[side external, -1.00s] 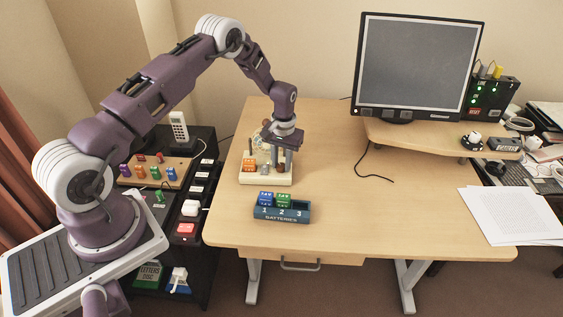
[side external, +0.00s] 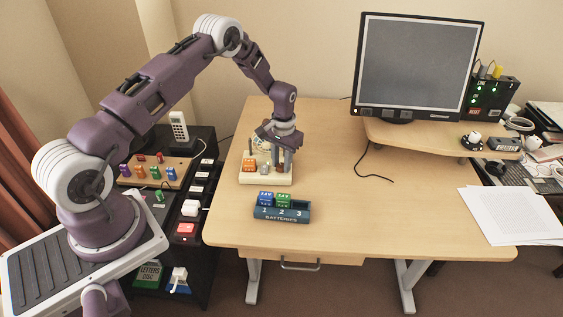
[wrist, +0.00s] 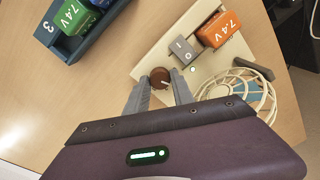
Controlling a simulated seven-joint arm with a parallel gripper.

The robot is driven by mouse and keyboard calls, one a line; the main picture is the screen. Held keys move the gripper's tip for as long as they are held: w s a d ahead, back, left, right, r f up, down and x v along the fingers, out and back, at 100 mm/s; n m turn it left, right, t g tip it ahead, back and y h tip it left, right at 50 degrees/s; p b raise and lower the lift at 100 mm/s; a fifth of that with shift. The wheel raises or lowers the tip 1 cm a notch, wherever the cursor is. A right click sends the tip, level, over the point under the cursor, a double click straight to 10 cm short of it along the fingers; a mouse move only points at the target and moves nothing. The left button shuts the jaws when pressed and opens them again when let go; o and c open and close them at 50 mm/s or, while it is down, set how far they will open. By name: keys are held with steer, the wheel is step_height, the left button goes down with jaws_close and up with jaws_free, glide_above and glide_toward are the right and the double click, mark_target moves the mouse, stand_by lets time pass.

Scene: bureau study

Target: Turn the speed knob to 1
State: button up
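The speed knob (wrist: 159,79) is a round brown knob with a light pointer mark, on a cream base (side external: 252,179) that stands on the desk. In the wrist view my gripper (wrist: 160,76) points at it, with one grey finger on each side. The fingertips are very close to the knob's sides; I cannot tell if they press on it. In the side view my gripper (side external: 282,167) is low over the base's right part and partly hides the knob. No speed numbers are readable.
The base also carries a grey switch (wrist: 182,51), an orange battery (wrist: 218,29) and a wire fan cage (wrist: 240,92). A blue battery tray (side external: 267,216) with blue and green batteries stands in front. The desk to the right is clear up to the monitor stand (side external: 400,132).

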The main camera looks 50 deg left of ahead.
steer(key=shift+o, duration=0.4)
steer(key=shift+r, duration=0.1)
step_height(320, 180, up, 7)
steer(key=shift+d+f, duration=0.1)
steer(key=shift+d, duration=0.05)
steer(key=shift+w+r, duration=0.1)
steer(key=shift+r, duration=0.35)
step_height(320, 180, up, 10)
steer(key=t, duration=0.1)
glide_above(282, 165)
steer(key=s+d, duration=0.1)
steer(key=d, duration=0.2)
steer(key=s+d+r+m+t, duration=0.1)
steer(key=s+d+r, duration=0.2)
steer(key=s+r, duration=0.4)
steer(key=s+d+r+m+t, duration=0.1)
steer(key=s+d+r, duration=0.35)
steer(key=r, duration=0.55)
steer(key=s+d+r+t, duration=0.1)
steer(key=s+d, duration=0.1)
steer(key=s, duration=0.8)
steer(key=s+d+m+t, duration=0.1)
steer(key=s+d, duration=0.1)
steer(key=s, duration=0.8)
steer(key=shift+s+d+r+t, duration=0.15)
steer(key=shift+s+r+t, duration=0.15)
steer(key=shift+r, duration=0.1)
